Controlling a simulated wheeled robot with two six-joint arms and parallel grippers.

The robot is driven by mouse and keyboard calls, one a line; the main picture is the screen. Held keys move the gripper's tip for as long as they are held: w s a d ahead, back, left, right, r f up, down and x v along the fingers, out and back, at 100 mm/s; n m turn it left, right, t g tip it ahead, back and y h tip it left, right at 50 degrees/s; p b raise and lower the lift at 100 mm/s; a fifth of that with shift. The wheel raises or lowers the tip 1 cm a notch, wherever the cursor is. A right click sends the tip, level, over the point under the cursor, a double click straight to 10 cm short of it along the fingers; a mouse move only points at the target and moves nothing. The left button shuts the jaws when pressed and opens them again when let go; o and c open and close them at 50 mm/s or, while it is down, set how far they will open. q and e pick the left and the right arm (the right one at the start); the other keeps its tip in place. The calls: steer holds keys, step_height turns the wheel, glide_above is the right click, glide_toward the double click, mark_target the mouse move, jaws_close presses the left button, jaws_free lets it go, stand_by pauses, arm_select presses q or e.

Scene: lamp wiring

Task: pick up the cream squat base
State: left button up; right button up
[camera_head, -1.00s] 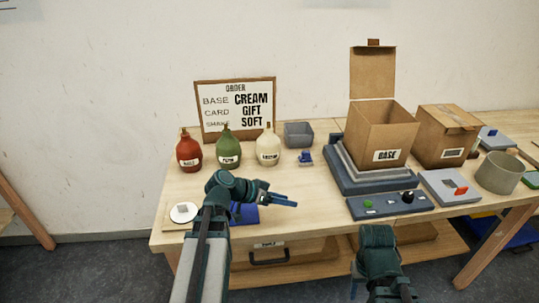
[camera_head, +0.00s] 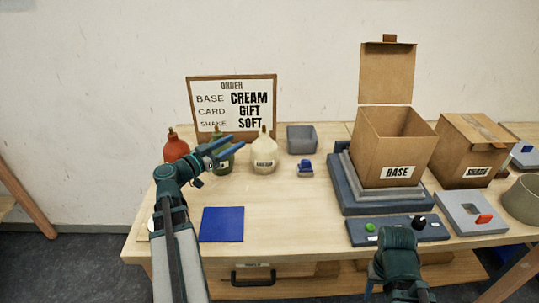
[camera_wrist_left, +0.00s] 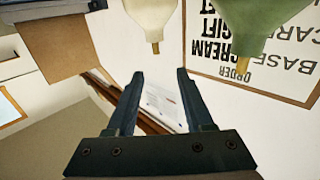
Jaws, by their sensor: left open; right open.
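The cream squat base (camera_head: 264,155) stands upright on the table, a round labelled bottle shape with a narrow brown-tipped neck. In the left wrist view the picture is upside down, and the cream base (camera_wrist_left: 151,14) shows at the top, beyond the fingertips. My left gripper (camera_head: 234,147) is open and empty, in front of the green base (camera_head: 222,160) and left of the cream one, apart from it. The red base (camera_head: 176,147) is partly hidden behind my left arm. My right gripper is low at the front; its fingers are hidden below my wrist.
The order board (camera_head: 235,100) leans behind the bases. A grey bin (camera_head: 301,139) and a small blue item (camera_head: 305,168) lie to the right. An open box (camera_head: 390,150) labelled BASE stands on a stepped platform. A blue mat (camera_head: 222,224) lies in front, with clear wood around it.

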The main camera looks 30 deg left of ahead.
mark_target(263, 129)
arm_select(q)
steer(key=x, duration=0.8)
steer(key=shift+w, duration=0.25)
steer(key=shift+d, duration=0.1)
steer(key=x, duration=0.5)
steer(key=shift+d+f+b, duration=0.3)
jaws_close()
stand_by(0.8)
